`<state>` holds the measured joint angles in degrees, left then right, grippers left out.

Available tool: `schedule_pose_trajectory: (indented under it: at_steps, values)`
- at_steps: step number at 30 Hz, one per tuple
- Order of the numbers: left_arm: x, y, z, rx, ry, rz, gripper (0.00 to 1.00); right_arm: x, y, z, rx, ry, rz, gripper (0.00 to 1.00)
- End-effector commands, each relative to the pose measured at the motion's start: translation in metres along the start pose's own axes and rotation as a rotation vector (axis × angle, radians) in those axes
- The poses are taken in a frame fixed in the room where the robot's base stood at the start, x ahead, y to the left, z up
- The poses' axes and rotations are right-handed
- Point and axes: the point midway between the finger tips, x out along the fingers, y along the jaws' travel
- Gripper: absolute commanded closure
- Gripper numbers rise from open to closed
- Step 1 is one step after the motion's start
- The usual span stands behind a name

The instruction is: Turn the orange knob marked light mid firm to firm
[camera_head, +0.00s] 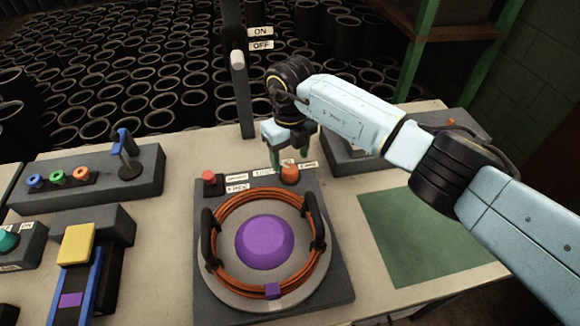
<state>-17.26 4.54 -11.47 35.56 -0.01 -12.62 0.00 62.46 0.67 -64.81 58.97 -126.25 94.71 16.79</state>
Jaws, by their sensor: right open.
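The orange knob (290,174) sits at the top right corner of the grey panel (340,285). White labels stand around it; the lettering is too small to read with certainty, and the knob's setting cannot be made out. My right gripper (290,160) points down at the knob from behind and above, with its green fingers apart, close around or just behind the knob. I cannot tell whether the fingers touch it. My right arm comes in from the right. My left gripper is not in view.
On the panel are a red button (209,178) and a round plate with a purple dome (264,243) ringed by an orange coil (225,274). A post with a switch (238,60) stands behind. A green mat (430,235) lies right. Coloured rings (57,176) sit left.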

Motion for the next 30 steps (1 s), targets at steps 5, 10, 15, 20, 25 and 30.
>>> schedule_pose_trajectory:
  at_steps: [5, 10, 15, 20, 25, 30]
  values:
    - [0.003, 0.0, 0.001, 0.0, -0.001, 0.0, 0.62, 0.031, 0.001, 0.0, 0.001, 0.003, 0.003, 0.41]
    - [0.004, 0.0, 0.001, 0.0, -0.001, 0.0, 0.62, 0.044, 0.001, 0.0, -0.001, 0.001, 0.001, 0.41]
    - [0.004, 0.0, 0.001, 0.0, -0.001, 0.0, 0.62, 0.047, 0.001, 0.0, -0.001, -0.001, 0.002, 0.41]
    - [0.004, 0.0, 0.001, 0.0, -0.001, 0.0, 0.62, 0.047, 0.0, 0.0, -0.001, -0.001, 0.002, 0.41]
    - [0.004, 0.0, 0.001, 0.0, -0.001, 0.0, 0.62, 0.047, 0.0, 0.0, -0.001, -0.001, 0.002, 0.63]
    - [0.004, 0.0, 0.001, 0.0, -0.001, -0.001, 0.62, 0.046, 0.0, 0.0, -0.001, -0.001, 0.002, 0.86]
